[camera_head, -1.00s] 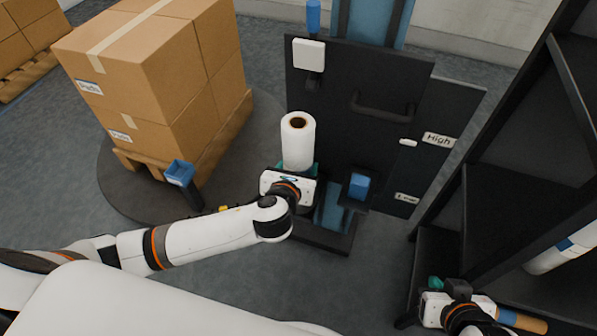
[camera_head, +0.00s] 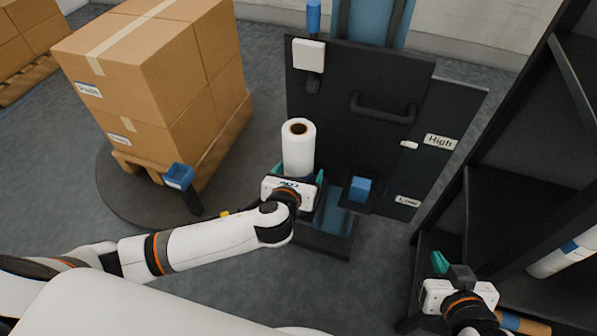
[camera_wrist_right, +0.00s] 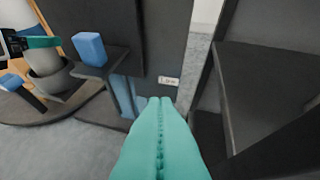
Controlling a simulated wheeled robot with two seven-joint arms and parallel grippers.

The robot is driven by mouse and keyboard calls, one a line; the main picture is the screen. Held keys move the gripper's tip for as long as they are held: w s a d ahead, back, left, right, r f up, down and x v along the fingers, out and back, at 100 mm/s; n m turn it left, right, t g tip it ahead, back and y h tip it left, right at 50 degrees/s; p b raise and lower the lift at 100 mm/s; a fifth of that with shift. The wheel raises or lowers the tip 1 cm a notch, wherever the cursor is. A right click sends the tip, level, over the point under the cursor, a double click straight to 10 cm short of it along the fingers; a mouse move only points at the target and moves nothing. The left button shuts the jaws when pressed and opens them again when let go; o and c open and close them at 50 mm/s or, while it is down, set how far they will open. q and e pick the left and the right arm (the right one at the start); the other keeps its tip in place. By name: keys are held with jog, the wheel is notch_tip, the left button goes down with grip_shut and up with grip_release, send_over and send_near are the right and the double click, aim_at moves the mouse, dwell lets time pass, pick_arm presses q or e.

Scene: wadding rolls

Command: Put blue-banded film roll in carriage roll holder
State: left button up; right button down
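A white film roll (camera_head: 299,150) with a brown core stands upright on the carriage at the wrapper's mast. Its lower end and any band there are hidden by my left gripper. My left gripper (camera_head: 297,172) is at its lower part, with teal fingers spread to both sides. Another white roll with a blue band (camera_head: 569,247) lies on the shelf at the right. My right gripper (camera_head: 440,262) is in front of the shelf, empty. In the right wrist view its teal fingers (camera_wrist_right: 160,105) are pressed together.
A black shelf rack (camera_head: 520,215) fills the right side. A blue block (camera_head: 360,189) sits beside the carriage. Stacked boxes (camera_head: 150,75) stand on a pallet at left. Grey floor (camera_head: 370,280) is clear between.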

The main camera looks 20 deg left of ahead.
pick_arm(q)
jog(key=shift+s+r, duration=0.1)
jog(key=shift+r, duration=0.1)
jog(key=shift+a+p+v, duration=0.3)
jog(key=shift+p+v, duration=1.5)
jog(key=shift+v, duration=4)
jog(key=s+a+f+n+g, duration=0.2)
jog(key=s+n, duration=0.3)
jog(key=n, duration=0.6)
jog(key=s+a+f+n+g, duration=0.1)
jog(key=s+n+g, duration=0.3)
jog(key=n, duration=0.7)
jog(key=s+a+f+n+g+h, duration=0.1)
jog(key=s+n, duration=0.4)
jog(key=n, duration=0.6)
jog(key=a+f+g, duration=0.1)
jog(key=g, duration=0.1)
jog(key=shift+s+a+f+g, duration=0.35)
jog(key=shift+s+g, duration=0.05)
pick_arm(e)
jog(key=s+d+f+g+h, duration=0.1)
jog(key=s+d+f+g, duration=0.1)
jog(key=s, duration=0.3)
jog(key=s+d+f+g+h, duration=0.1)
jog(key=s+f+g, duration=0.1)
jog(key=s+g, duration=0.3)
jog(key=shift+s+d+f+g, duration=0.2)
jog(key=shift+s+d+g, duration=0.15)
jog(key=shift+s, duration=0.25)
